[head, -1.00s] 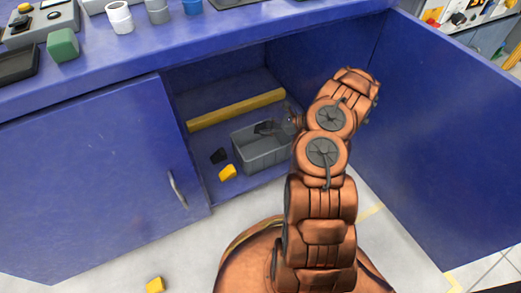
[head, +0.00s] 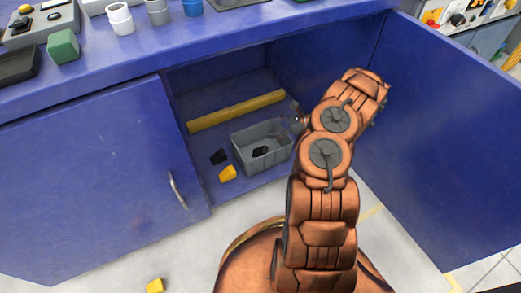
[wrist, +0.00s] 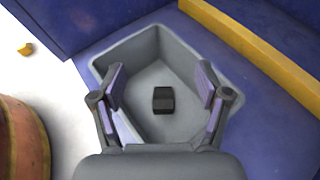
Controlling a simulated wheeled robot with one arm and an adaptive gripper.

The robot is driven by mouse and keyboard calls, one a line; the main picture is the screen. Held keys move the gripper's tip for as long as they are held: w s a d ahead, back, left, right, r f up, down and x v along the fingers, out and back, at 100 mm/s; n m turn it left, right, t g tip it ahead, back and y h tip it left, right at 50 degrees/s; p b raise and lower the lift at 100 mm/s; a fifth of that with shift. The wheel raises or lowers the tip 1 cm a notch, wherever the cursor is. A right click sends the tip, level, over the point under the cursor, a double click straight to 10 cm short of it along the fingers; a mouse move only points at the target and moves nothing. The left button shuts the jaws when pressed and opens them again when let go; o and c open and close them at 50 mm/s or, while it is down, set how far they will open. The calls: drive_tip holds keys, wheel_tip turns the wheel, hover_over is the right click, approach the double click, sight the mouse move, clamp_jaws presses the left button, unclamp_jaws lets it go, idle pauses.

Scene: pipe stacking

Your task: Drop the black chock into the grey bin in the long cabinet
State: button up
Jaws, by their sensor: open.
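The grey bin (head: 263,163) stands on the floor of the open blue cabinet, in front of a yellow bar. A black chock (head: 260,151) lies inside the bin; it also shows in the wrist view (wrist: 163,99), on the bin's bottom (wrist: 150,76). Another black chock (head: 218,156) lies on the cabinet floor left of the bin. My gripper (wrist: 163,92) is open and empty above the bin, its fingers spread to either side of the chock in the picture. In the head view my arm hides most of the gripper.
The yellow bar (head: 236,111) lies behind the bin. The open cabinet door (head: 440,140) stands right of my arm. The worktop (head: 230,30) overhangs the opening.

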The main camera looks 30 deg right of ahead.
drive_tip(key=v, duration=0.4)
drive_tip(key=shift+s+d+r, duration=0.15)
idle(0.4)
